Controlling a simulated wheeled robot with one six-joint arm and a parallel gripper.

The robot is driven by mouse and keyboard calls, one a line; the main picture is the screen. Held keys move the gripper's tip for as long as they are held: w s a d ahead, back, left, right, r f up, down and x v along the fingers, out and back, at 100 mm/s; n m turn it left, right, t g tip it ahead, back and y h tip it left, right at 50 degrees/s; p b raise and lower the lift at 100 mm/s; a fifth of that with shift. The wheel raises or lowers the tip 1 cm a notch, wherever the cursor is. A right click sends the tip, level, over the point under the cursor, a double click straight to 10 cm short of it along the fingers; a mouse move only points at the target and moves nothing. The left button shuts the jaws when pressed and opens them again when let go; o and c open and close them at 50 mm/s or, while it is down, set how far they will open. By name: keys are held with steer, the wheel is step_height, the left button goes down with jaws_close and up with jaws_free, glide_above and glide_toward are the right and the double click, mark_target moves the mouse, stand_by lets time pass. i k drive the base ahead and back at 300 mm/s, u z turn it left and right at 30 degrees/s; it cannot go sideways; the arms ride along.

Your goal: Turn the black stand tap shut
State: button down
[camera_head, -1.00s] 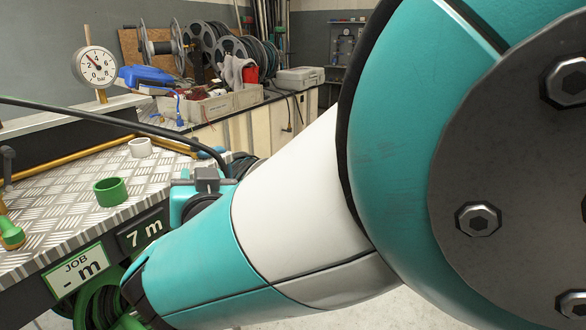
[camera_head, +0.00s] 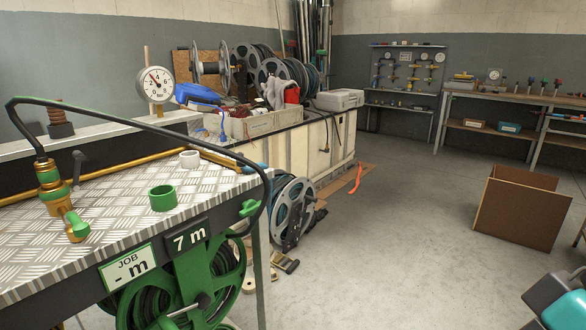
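A small tap with a black lever (camera_head: 78,165) stands at the left of the metal-plate bench, just right of an upright brass fitting with green bands (camera_head: 50,182). Its lever points up and tilts; whether the tap is open or shut I cannot tell. A green-ended brass outlet (camera_head: 76,228) angles down in front of it. My gripper (camera_head: 556,298) seems to be the grey and teal part cut off at the bottom right corner, far from the tap. Its fingers cannot be made out.
A black hose (camera_head: 140,112) arches over the bench from the brass fitting to the right side. A pressure gauge (camera_head: 155,85) stands behind. A green ring (camera_head: 163,198) and white ring (camera_head: 189,160) sit on the bench. A cardboard box (camera_head: 520,208) stands on open floor.

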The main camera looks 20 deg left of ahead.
mark_target(239, 164)
steer(key=z, duration=0.1)
steer(key=k, duration=0.4)
steer(key=u, duration=0.8)
steer(key=i, duration=1.45)
steer(key=z, duration=0.7)
